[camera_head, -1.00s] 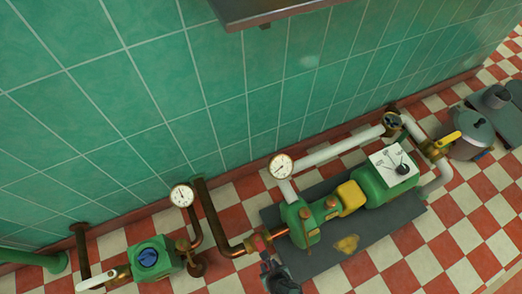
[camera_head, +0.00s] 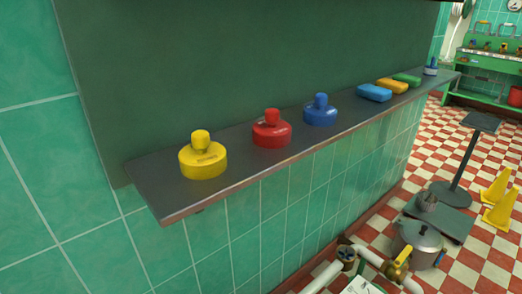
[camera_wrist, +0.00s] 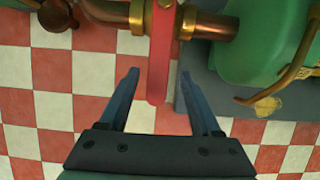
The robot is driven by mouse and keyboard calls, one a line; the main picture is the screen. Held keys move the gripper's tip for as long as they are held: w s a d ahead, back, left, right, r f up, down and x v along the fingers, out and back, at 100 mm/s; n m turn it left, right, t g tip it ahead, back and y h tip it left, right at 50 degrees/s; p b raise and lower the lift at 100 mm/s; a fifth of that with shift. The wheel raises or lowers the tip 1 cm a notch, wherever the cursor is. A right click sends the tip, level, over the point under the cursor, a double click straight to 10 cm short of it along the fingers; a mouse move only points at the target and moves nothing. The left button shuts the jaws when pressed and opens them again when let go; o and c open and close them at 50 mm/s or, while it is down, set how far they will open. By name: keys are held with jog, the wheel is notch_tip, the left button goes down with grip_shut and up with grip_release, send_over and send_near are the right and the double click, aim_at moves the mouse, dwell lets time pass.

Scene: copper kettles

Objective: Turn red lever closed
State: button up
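The red lever (camera_wrist: 159,50) shows in the wrist view as a long flat bar. It crosses the copper pipe (camera_wrist: 209,24) at about a right angle and its free end points down toward my gripper. My gripper (camera_wrist: 158,76) is open, with one dark finger on each side of the lever's lower end in the picture. Small gaps show between the lever and both fingers. I cannot tell how deep the lever sits between them. The head view shows neither the lever nor my gripper.
In the wrist view a green pump body (camera_wrist: 260,45) stands right of the lever, with a brass handle (camera_wrist: 285,75) near it. The head view shows a wall shelf (camera_head: 240,170) with coloured knobs, a pot (camera_head: 415,245) and yellow cones (camera_head: 497,185).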

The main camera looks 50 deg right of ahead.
jog(key=p+v, duration=0.8)
jog(key=v, duration=0.5)
jog(key=shift+p, duration=0.4)
jog(key=shift+a+f, duration=0.1)
